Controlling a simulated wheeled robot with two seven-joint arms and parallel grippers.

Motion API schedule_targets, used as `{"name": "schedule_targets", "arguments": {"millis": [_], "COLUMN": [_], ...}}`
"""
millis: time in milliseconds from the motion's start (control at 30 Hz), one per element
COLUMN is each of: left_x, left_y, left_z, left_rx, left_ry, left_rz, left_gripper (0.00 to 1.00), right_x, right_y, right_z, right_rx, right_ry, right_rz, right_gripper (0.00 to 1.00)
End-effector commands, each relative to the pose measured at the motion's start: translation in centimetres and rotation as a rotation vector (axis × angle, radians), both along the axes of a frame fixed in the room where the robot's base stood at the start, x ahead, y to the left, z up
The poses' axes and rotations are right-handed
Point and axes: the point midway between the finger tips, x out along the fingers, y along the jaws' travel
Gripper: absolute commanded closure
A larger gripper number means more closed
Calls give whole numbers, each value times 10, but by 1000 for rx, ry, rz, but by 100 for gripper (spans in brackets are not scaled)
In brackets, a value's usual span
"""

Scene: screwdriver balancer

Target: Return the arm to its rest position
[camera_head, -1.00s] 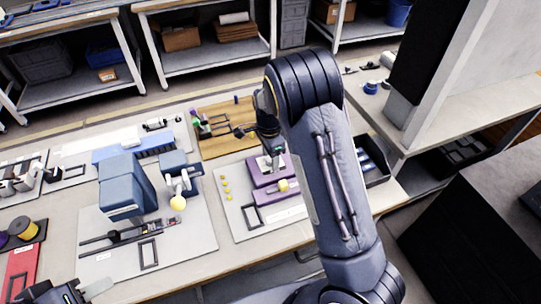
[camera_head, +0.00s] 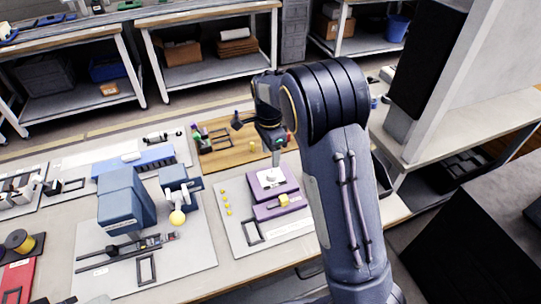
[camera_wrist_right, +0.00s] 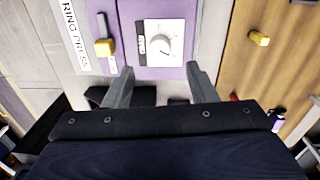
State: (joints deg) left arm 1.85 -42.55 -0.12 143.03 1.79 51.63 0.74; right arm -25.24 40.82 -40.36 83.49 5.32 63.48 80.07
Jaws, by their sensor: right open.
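My right arm (camera_head: 345,180) rises from the lower right of the head view and bends over at the elbow toward the bench. My right gripper (camera_head: 276,158) hangs above the far edge of the purple ring press (camera_head: 270,182). In the right wrist view my right gripper (camera_wrist_right: 158,82) has its two grey fingers wide apart with nothing between them. Past the fingertips is the press with its white dial plate (camera_wrist_right: 161,42).
A wooden board (camera_head: 225,155) with small coloured items lies behind the press. A blue machine (camera_head: 122,198) with a yellow ball stands left on a grey mat (camera_head: 195,250). A tall dark panel (camera_head: 430,55) and side counter (camera_head: 465,135) stand right. Shelves line the back.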

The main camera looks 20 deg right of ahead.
Motion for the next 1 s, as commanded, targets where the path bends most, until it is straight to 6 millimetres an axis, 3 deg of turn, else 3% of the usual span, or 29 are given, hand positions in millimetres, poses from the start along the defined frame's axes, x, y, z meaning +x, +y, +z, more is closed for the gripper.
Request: {"name": "schedule_targets", "arguments": {"millis": [333,467,567,767,1000], "left_x": [0,0,0,0,0], "left_y": [0,0,0,0,0], "left_z": [0,0,0,0,0], "left_rx": [0,0,0,0,0], "left_ry": [0,0,0,0,0], "left_rz": [0,0,0,0,0], "left_gripper": [64,64,64,64,64], "right_x": [-1,-14,-39,-113,-207], "right_y": [0,-4,-7,-2,18], "right_z": [0,10,28,75,109], "right_rx": [4,60,155,311,252], "right_ry": [-1,-18,-64,-261,-542], "right_rz": [2,45,142,470,927], "right_gripper": [48,48,48,48,48]}}
